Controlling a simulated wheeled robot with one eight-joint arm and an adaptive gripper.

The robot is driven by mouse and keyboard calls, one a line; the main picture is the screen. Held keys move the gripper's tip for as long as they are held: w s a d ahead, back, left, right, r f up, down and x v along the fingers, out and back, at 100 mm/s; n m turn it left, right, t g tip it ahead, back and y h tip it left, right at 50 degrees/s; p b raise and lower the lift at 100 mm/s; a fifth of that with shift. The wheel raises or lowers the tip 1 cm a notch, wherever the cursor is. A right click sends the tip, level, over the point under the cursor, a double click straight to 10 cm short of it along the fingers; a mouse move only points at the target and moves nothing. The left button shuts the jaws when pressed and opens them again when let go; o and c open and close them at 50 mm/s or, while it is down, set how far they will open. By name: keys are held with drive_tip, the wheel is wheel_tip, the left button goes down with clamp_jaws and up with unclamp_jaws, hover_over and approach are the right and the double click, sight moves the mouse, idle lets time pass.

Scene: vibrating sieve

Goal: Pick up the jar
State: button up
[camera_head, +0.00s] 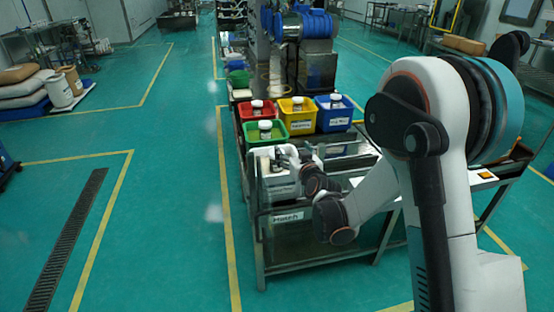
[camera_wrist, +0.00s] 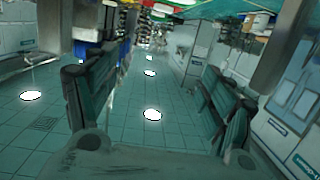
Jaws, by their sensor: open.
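Several white-lidded jars stand in coloured bins in the head view: one jar (camera_head: 265,129) in the green bin (camera_head: 277,139), one jar (camera_head: 257,107) in the red bin, one jar (camera_head: 297,103) in the yellow bin, and one jar (camera_head: 335,100) in the blue bin. I cannot tell which jar the task means. My gripper (camera_head: 288,158) is small and partly lost against the white bin (camera_head: 280,188) at the near end of the cart. In the wrist view my gripper (camera_wrist: 155,105) has its two dark fingers spread wide, with only tiled floor between them and no jar.
The bins stand on a metal cart (camera_head: 258,235) with a label on its near end. My arm covers the cart's right side. Open green floor (camera_head: 185,200) with yellow lines lies to the left. White sacks (camera_head: 25,88) and tubs stand at the far left.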

wheel_tip(320, 180, down, 11)
drive_tip(key=w+a+t, duration=0.2)
drive_tip(key=a, duration=0.1)
drive_tip(key=x, duration=0.7)
drive_tip(key=shift+w+f+p, duration=0.2)
drive_tip(key=shift+f+p, duration=0.05)
drive_tip(key=shift+p, duration=0.05)
drive_tip(key=shift+r+b+x, duration=0.2)
drive_tip(key=shift+b+x, duration=0.45)
drive_tip(key=shift+x, duration=0.8)
drive_tip(key=shift+r+b+x, duration=0.15)
drive_tip(key=shift+b+x, duration=0.5)
drive_tip(key=shift+x, duration=0.8)
drive_tip(key=shift+d, duration=0.15)
drive_tip(key=c, duration=1.2)
